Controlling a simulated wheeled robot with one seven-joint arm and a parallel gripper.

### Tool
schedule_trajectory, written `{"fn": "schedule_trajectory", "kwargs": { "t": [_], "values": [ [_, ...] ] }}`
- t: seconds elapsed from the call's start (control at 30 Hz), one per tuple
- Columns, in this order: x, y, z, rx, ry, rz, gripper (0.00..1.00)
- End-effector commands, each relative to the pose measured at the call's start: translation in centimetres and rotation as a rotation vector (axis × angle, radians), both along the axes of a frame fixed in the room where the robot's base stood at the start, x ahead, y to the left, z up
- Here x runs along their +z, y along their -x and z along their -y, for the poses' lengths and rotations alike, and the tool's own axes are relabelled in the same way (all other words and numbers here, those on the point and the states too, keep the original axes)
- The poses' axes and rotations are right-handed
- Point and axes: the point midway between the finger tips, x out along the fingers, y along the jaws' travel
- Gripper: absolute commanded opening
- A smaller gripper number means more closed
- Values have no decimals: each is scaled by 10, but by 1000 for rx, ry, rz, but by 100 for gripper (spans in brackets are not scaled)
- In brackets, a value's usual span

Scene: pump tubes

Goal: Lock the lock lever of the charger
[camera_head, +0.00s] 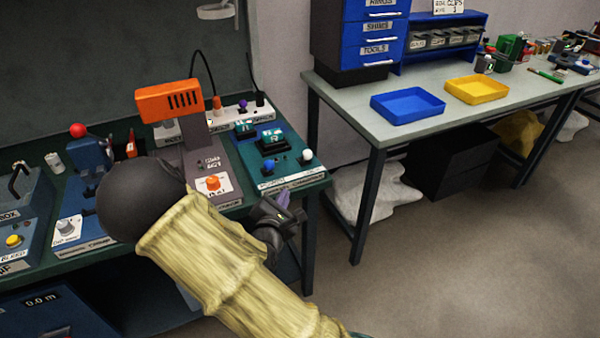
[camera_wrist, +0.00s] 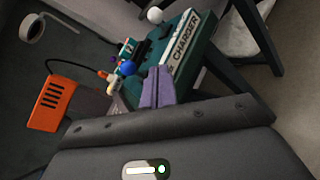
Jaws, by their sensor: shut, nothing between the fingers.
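The charger (camera_head: 262,148) is a teal unit at the right end of the green bench, with dark sockets on top and a white label along its front. It bears a blue ball knob (camera_head: 269,165) and a white ball knob (camera_head: 307,156); I cannot tell which is the lock lever. In the wrist view the charger's label (camera_wrist: 185,42), white knob (camera_wrist: 155,15) and blue knob (camera_wrist: 129,68) lie beyond the fingers. My gripper (camera_head: 284,199), with purple fingers (camera_wrist: 157,88), is shut and empty, in front of the charger's front edge, apparently apart from both knobs.
An orange slotted hood (camera_head: 168,101) stands left of the charger, behind an orange knob (camera_head: 213,183). A second table (camera_head: 395,122) with blue (camera_head: 407,106) and yellow (camera_head: 476,91) trays stands at right. Open floor lies in front of it.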

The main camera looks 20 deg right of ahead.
Motion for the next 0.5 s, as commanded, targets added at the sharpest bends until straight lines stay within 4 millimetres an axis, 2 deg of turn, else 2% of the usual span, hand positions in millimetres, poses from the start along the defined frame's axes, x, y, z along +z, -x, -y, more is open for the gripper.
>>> {"fn": "schedule_trajectory", "kwargs": {
  "t": [0.3,0.5],
  "values": [
    [0,-2,1,-2,-5,-1,0],
    [-3,-17,12,-3,-6,1,0]
  ]
}}
